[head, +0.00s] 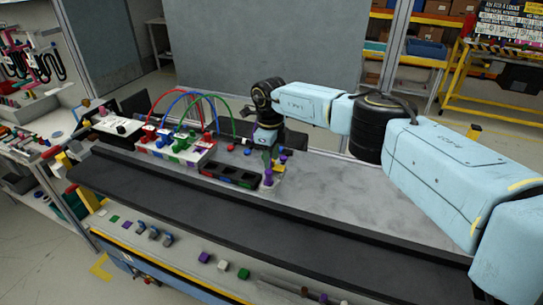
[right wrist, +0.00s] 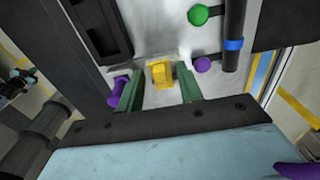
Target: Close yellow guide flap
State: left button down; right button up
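The yellow guide flap (right wrist: 161,74) is a small yellow piece on a pale plate in the right wrist view. My right gripper (right wrist: 160,88) has green fingers, one on each side of the flap, with gaps between them and the yellow piece. It is open and holds nothing that I can see. In the head view my right gripper (head: 268,146) points down at the right end of the module, and the flap is mostly hidden there. My left gripper is not in view.
A white block with coloured cables (head: 176,148) and a black socket strip (head: 231,175) stand left of my gripper. The grey tabletop (head: 350,208) is clear to the right.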

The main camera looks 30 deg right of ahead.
jog(key=shift+r, duration=0.15)
notch_tip(320, 180, up, 13)
jog(key=b, duration=0.1)
jog(key=shift+a+b, duration=0.15)
jog(key=shift+b, duration=0.2)
dwell(0.4)
